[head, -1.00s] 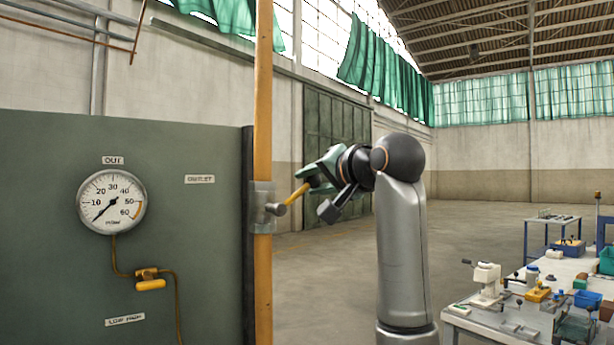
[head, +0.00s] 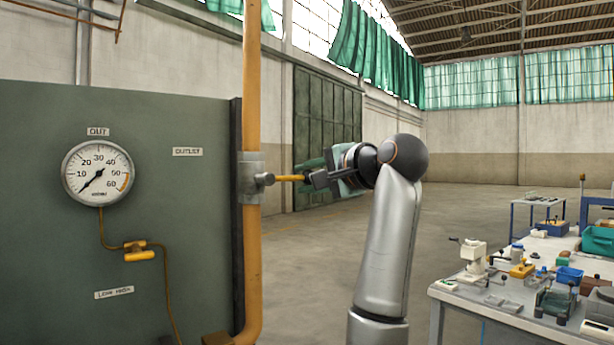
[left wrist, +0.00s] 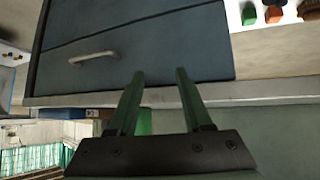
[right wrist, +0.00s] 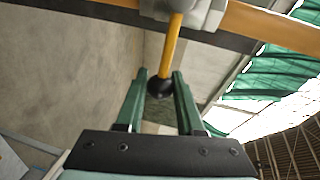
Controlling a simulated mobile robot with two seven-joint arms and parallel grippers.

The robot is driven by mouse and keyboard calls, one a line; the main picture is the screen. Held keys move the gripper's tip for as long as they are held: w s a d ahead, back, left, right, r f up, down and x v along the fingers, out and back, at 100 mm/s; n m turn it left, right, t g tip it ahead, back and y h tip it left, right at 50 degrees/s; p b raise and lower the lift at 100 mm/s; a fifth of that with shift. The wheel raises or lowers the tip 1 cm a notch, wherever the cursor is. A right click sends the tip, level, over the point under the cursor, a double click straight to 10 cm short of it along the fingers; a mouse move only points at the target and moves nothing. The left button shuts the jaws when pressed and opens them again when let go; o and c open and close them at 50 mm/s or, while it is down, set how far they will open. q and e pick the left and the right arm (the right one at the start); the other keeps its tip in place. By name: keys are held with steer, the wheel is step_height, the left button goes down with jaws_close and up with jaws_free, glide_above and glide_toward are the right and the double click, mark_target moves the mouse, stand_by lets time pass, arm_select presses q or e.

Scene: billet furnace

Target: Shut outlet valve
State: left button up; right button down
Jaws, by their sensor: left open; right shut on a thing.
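The outlet valve is a grey body (head: 250,178) on the vertical orange pipe, beside the "OUTLET" label (head: 187,151). Its yellow lever (head: 288,178) points right, about level and roughly square to the pipe. My right gripper (head: 312,179) is shut on the lever's outer end. In the right wrist view, the lever (right wrist: 171,48) ends in a black tip (right wrist: 160,86) between the fingers of my right gripper (right wrist: 160,78). My left gripper (left wrist: 159,76) is open and empty in the left wrist view, near a dark drawer front (left wrist: 130,55); it is not in the head view.
A round gauge (head: 97,173) on the green panel (head: 190,225) has its needle at lower left. A small yellow-handled valve (head: 139,254) sits below it. A workbench (head: 480,298) with tools and bins stands at right. The floor behind my right arm is open.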

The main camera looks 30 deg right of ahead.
steer(key=shift+f, duration=0.2)
steer(key=c, duration=0.5)
jaws_free()
steer(key=shift+r, duration=0.1)
steer(key=shift+c, duration=0.2)
steer(key=s+d+r+b, duration=0.1)
steer(key=s+b, duration=0.5)
steer(key=s, duration=0.6)
steer(key=shift+s+r, duration=0.15)
steer(key=shift+r, duration=0.4)
